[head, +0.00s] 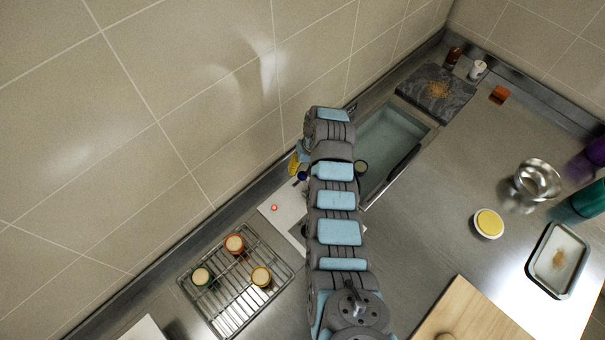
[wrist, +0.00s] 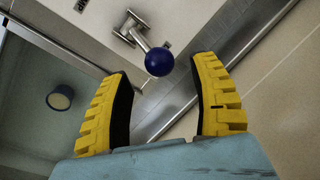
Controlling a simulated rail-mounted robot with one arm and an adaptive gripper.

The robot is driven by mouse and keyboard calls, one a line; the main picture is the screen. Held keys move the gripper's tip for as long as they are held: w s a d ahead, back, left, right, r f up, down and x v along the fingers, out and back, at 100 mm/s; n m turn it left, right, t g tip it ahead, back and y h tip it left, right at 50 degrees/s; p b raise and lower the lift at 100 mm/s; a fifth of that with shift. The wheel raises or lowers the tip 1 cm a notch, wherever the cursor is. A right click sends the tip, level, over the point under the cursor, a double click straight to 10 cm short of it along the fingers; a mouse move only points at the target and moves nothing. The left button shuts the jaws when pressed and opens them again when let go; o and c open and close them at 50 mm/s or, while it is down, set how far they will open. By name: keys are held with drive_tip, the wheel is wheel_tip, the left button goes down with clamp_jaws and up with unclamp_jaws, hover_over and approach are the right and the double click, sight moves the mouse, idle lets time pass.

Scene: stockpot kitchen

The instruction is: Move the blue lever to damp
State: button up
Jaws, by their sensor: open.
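The blue lever shows in the wrist view as a dark blue ball knob (wrist: 159,62) on a metal stem, fixed by a bracket to a pale panel. My gripper (wrist: 162,70) is open, with its yellow, black-lined fingers on either side of the knob in the picture. I cannot tell how far the fingertips are from the knob, and neither finger visibly touches it. In the head view the knob is a small blue spot (head: 302,176) beside my arm, near the yellow fingers (head: 294,163). No damp marking is readable.
A sink basin (head: 388,147) lies right of my arm, with a round-topped item (head: 361,167) near its edge. A wire rack (head: 232,303) with several small jars stands lower left. The tiled wall (head: 230,110) runs close behind. A metal bowl (head: 537,180) stands farther right.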

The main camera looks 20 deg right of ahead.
sight(303, 173)
drive_tip(key=shift+a+f+p, duration=0.15)
drive_tip(key=shift+f, duration=0.8)
drive_tip(key=shift+a+f+p, duration=0.15)
drive_tip(key=shift+f, duration=0.75)
clamp_jaws()
